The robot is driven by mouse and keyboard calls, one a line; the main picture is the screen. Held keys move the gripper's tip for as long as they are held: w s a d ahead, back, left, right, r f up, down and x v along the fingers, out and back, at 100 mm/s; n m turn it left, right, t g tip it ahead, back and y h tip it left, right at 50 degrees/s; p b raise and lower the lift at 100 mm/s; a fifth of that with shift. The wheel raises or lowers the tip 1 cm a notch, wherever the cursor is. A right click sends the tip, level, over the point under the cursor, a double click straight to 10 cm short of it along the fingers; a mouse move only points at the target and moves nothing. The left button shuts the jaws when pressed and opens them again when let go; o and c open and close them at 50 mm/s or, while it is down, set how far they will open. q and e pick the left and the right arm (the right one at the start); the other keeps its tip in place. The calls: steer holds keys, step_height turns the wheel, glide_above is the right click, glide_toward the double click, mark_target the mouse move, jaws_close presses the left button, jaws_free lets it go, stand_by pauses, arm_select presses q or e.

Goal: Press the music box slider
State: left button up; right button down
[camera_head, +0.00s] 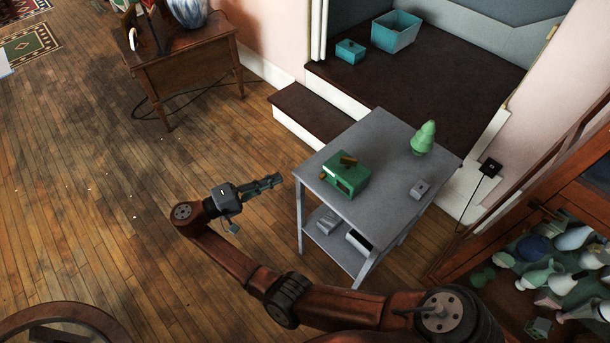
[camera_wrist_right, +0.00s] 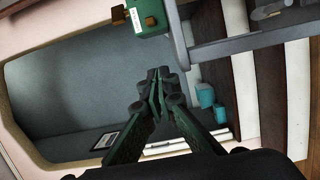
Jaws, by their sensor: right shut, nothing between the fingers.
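A green box (camera_head: 345,176) with brass-brown parts on its top and front stands on the grey side table (camera_head: 390,146), near the table's left edge; I take it to be the music box. It also shows at the top of the right wrist view, as a green block (camera_wrist_right: 150,18) with a white label. I cannot tell which of its parts is the slider. My right gripper (camera_head: 275,181) is shut and empty, left of the table and apart from the box. Its fingertips (camera_wrist_right: 157,82) meet in the wrist view. My left gripper is not in view.
A light green tree-like ornament (camera_head: 424,138) and a small grey block (camera_head: 419,189) share the tabletop. Dark steps (camera_head: 310,108) rise behind the table. A cabinet of vases (camera_head: 560,250) stands at right. The wooden floor (camera_head: 110,200) at left is clear.

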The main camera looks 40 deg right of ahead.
mark_target(309, 181)
steer(key=d, duration=0.2)
steer(key=s+d, duration=0.1)
steer(key=d, duration=0.5)
steer(key=shift+s+d, duration=0.25)
steer(key=s, duration=0.3)
steer(key=shift+d, duration=0.25)
steer(key=shift+s, duration=0.4)
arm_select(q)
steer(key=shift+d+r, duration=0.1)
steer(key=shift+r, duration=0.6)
arm_select(e)
steer(key=shift+s, duration=0.1)
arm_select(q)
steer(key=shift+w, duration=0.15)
arm_select(e)
steer(key=shift+s+d, duration=0.1)
